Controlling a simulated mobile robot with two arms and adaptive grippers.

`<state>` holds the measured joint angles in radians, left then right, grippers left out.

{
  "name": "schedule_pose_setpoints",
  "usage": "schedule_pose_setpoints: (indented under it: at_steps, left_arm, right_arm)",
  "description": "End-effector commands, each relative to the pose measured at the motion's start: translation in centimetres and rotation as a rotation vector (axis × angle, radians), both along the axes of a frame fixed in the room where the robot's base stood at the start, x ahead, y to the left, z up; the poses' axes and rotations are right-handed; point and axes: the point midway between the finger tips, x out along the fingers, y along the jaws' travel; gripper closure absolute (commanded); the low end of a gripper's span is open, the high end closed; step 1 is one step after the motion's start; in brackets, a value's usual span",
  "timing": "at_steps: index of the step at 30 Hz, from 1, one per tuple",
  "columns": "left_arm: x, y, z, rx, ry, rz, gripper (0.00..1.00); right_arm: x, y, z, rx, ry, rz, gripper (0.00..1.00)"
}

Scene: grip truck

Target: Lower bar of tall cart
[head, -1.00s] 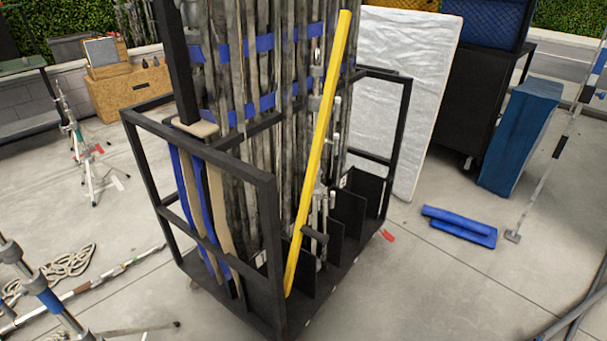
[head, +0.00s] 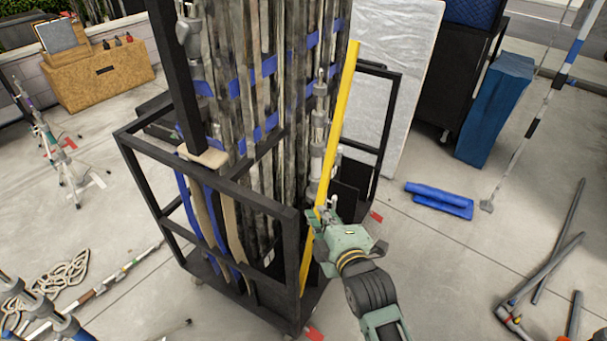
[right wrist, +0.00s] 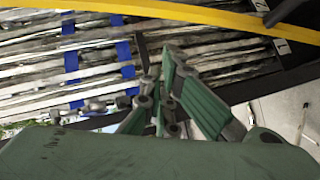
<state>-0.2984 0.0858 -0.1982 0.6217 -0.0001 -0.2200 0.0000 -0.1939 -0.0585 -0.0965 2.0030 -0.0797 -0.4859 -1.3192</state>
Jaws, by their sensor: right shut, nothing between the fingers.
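The tall black cart (head: 228,180) stands upright in the middle of the head view, packed with long grey poles. The yellow bar (head: 339,120) stands tilted at the cart's front right corner, its top leaning right and its lower part partly hidden by my right gripper and the corner post. My right gripper (head: 322,207) is shut and empty beside the bar's lower half; whether it touches the bar I cannot tell. In the right wrist view the bar (right wrist: 200,14) crosses the top, apart from the gripper fingers (right wrist: 168,78). My left gripper is not in view.
A blue folded pad (head: 440,200) and dark tubes (head: 548,268) lie on the floor at right. A blue block (head: 495,110) and a silver panel (head: 400,70) stand behind. Rope (head: 55,280) and metal stands are at left.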

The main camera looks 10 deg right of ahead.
Motion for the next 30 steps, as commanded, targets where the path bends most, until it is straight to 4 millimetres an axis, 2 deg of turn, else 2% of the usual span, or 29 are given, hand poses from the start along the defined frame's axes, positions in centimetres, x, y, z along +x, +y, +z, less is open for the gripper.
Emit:
schedule_pose_setpoints:
  at_steps: [1, 5, 10, 21, 25, 30]
  left_arm:
    - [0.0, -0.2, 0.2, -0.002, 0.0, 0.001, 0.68]
    - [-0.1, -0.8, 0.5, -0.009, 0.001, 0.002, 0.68]
    - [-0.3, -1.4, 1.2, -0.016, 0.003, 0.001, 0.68]
    - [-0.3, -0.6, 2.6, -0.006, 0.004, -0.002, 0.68]
    - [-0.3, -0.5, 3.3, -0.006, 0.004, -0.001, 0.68]
    - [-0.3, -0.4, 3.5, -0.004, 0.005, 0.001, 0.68]
  right_arm:
    - [0.2, -0.1, 0.6, -0.008, -0.007, -0.001, 1.0]
    - [1.2, 0.0, 0.4, -0.01, -0.008, 0.001, 1.0]
    - [3.9, 0.2, -0.1, -0.007, -0.009, 0.0, 1.0]
    - [10.0, 0.6, -1.7, -0.007, -0.008, 0.001, 1.0]
    - [11.2, -0.9, -2.3, -0.01, -0.007, -0.001, 1.0]
    - [12.2, -1.8, -2.9, -0.011, -0.007, 0.001, 1.0]
